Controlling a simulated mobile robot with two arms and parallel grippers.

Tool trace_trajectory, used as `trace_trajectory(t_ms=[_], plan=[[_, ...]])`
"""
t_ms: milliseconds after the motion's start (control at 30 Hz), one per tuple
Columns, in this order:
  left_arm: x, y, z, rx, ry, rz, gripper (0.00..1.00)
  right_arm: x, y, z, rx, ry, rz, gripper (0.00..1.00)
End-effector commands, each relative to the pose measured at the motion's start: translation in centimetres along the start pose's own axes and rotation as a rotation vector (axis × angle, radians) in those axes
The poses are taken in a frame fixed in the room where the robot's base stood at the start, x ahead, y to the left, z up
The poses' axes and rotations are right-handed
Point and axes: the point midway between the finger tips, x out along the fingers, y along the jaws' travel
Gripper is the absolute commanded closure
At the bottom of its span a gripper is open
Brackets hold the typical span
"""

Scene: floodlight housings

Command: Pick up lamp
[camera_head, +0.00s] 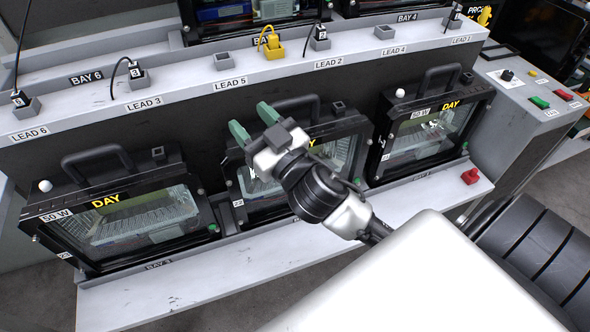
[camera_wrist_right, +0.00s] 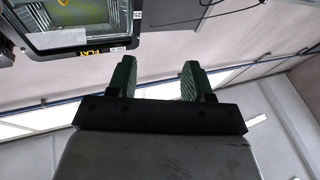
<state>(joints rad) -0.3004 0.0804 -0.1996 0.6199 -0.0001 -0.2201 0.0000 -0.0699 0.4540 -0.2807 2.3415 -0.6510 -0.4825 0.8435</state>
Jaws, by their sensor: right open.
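Three black-framed floodlight lamps with top handles stand on the lower shelf in the head view. The left lamp (camera_head: 140,222) is marked 50 W DAY. The middle lamp (camera_head: 340,152) is marked DAY and is partly hidden by my right gripper. The right lamp (camera_head: 432,128) is marked 50 W DAY. My right gripper (camera_head: 253,121) is open and empty, with its green fingers in front of the middle lamp's upper left part. My left gripper is out of view.
A grey ledge (camera_head: 190,85) with labelled lead sockets runs above the lamps, and more lamps (camera_head: 240,12) stand above it. A yellow plug (camera_head: 273,44) sits in one socket. A control box with buttons (camera_head: 525,90) stands at right.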

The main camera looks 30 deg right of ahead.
Motion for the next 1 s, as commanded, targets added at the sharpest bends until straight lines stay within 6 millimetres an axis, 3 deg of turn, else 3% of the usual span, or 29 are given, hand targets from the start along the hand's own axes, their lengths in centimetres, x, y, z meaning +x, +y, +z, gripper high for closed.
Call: trace_trajectory(t_ms=[33,100,200,333,467,567,733,900,1000], plan=[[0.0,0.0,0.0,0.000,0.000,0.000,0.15,1.1,-0.9,-2.5,-0.025,0.126,-0.090,0.49],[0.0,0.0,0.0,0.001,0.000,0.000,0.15,1.8,-2.7,-5.3,-0.053,0.268,-0.239,0.49],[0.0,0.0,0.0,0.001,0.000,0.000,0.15,1.8,-5.4,-7.9,-0.118,0.400,-0.485,0.49],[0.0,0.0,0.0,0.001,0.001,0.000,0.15,1.0,-8.2,-8.6,-0.250,0.431,-0.819,0.49],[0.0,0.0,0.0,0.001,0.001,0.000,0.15,0.3,-8.9,-6.6,-0.426,0.289,-1.111,0.49],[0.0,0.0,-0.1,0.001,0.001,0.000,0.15,0.3,-7.2,-4.1,-0.578,0.067,-1.260,0.49],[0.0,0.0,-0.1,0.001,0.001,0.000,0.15,1.2,-0.2,-0.8,-0.809,-0.454,-1.282,0.49],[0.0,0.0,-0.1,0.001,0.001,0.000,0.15,1.6,8.1,-0.5,-0.915,-0.907,-1.079,0.49],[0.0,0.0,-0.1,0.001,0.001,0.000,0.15,1.5,11.1,-1.0,-0.930,-1.059,-0.966,0.49]])
